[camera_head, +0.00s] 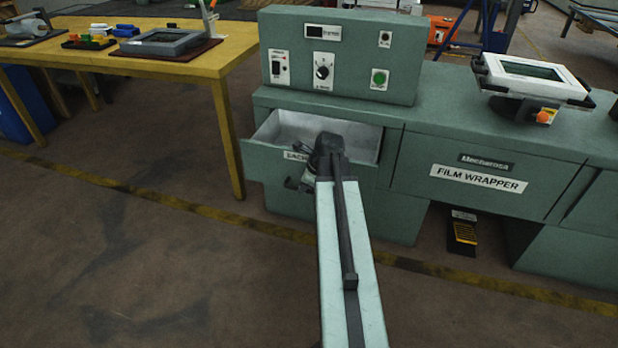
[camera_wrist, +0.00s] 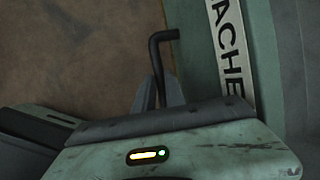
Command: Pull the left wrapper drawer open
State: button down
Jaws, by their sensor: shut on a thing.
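The left wrapper drawer (camera_head: 270,167) is pulled partly out of the green film wrapper in the head view. Its pale inside shows and looks empty. My gripper (camera_head: 308,184) is at the drawer's front, and my arm hides the right part of that front. In the wrist view the drawer front (camera_wrist: 205,60) carries a white label with black letters. The drawer's black bent handle (camera_wrist: 162,38) rises from between my gripper's fingers (camera_wrist: 160,98), which are shut on it.
The film wrapper body (camera_head: 480,150) extends right, with a control box (camera_head: 345,85) above the drawer and a white-framed panel (camera_head: 530,75) on top. A yellow table (camera_head: 215,60) stands left. A black pedal (camera_head: 462,235) is on the floor. Floor in front is clear.

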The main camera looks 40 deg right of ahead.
jog(key=shift+s+a, duration=0.75)
jog(key=shift+a, duration=0.35)
jog(key=c, duration=1.4)
grip_release()
jog(key=p+v, duration=0.7)
jog(key=shift+r, duration=0.4)
jog(key=shift+s, duration=0.1)
